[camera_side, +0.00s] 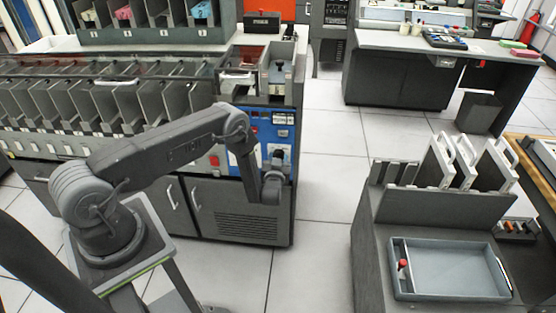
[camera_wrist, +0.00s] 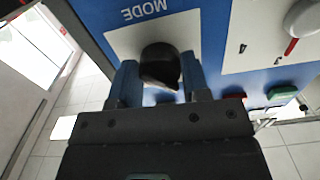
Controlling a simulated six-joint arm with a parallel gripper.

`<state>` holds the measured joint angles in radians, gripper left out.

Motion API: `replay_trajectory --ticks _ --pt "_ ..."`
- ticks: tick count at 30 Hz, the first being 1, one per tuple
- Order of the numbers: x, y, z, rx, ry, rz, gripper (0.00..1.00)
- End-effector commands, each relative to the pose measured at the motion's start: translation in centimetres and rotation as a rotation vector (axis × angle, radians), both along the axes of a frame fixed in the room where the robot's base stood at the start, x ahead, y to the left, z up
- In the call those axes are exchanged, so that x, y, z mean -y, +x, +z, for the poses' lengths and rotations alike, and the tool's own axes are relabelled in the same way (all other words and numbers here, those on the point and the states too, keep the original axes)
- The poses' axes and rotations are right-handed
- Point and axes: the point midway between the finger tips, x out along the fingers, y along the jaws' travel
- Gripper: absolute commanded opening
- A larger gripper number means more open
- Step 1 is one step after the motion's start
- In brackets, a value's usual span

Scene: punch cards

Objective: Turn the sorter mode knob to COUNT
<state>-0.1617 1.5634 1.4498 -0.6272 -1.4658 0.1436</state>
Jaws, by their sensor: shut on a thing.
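The sorter's blue control panel (camera_side: 256,130) is at the right end of the long card sorter in the side view. In the wrist view the mode knob (camera_wrist: 160,64) is a black knob on a white plate marked MODE (camera_wrist: 146,14), which appears upside down. My gripper (camera_side: 272,186) is at the panel in the side view and hides the knob there. In the wrist view my gripper (camera_wrist: 160,78) has a finger on each side of the knob and is shut on it. The position labels around the knob are hidden or out of frame, so its setting cannot be read.
Beside the mode plate are a red-marked dial (camera_wrist: 300,20), a green button (camera_wrist: 282,92) and a red button (camera_wrist: 234,96). A grey cart with a tray (camera_side: 450,298) stands at the right. The tiled floor between sorter and cart is clear.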

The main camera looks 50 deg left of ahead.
Motion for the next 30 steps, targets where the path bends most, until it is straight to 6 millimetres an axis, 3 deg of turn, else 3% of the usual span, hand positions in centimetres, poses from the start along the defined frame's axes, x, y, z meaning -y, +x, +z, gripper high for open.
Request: replay_trajectory --ticks 30 --pt "-0.15 -0.09 0.12 -0.638 0.64 0.0 0.19"
